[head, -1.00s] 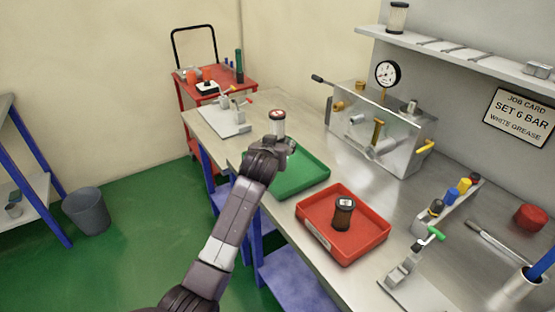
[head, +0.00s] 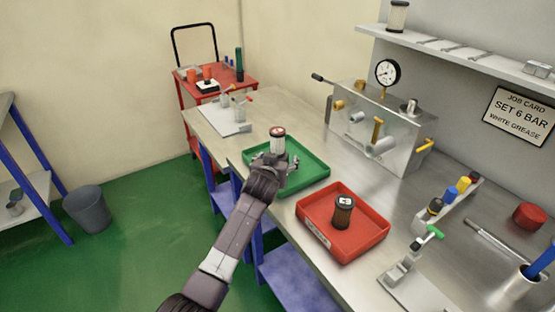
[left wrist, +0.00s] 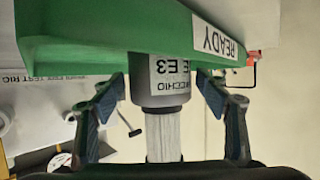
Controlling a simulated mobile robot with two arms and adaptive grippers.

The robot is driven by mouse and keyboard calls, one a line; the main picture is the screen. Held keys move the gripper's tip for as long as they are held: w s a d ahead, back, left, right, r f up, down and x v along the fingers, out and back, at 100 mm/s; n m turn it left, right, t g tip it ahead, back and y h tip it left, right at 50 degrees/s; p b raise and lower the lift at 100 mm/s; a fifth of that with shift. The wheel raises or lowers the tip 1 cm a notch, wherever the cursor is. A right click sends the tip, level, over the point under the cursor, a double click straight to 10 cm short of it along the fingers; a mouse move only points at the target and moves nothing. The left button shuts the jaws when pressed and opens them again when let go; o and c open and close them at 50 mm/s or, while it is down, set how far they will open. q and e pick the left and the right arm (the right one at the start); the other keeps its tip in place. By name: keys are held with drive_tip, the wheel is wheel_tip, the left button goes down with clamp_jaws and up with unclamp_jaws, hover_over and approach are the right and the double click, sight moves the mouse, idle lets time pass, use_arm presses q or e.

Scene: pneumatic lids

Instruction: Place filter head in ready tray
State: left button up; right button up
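The filter head (head: 277,141) is an upright canister with a pale pleated middle and a grey labelled end. It is in my left gripper (head: 279,162), over the left part of the green tray (head: 318,170). In the left wrist view, which is upside down, my gripper's blue-padded fingers close on both sides of the filter head's grey end (left wrist: 161,92). This end overlaps the rim of the green tray (left wrist: 90,45), which bears a READY label. I cannot tell whether it touches the tray. My right gripper is not in view.
A red tray (head: 316,239) with a dark canister (head: 344,211) stands to the right of the green tray. Behind are a metal test rig (head: 385,140) and a gauge (head: 387,73). A clamp fixture (head: 405,266) is at the front right. The green tray's right part looks empty.

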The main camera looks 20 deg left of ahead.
use_arm(q)
drive_tip(key=shift+s, duration=0.1)
drive_tip(key=shift+s+d+r, duration=0.1)
drive_tip(key=shift+s+r, duration=0.15)
drive_tip(key=shift+s, duration=0.3)
drive_tip(key=v, duration=1)
drive_tip(key=shift+s+r+b, duration=0.2)
drive_tip(key=shift+s+b, duration=0.1)
drive_tip(key=shift+b, duration=0.05)
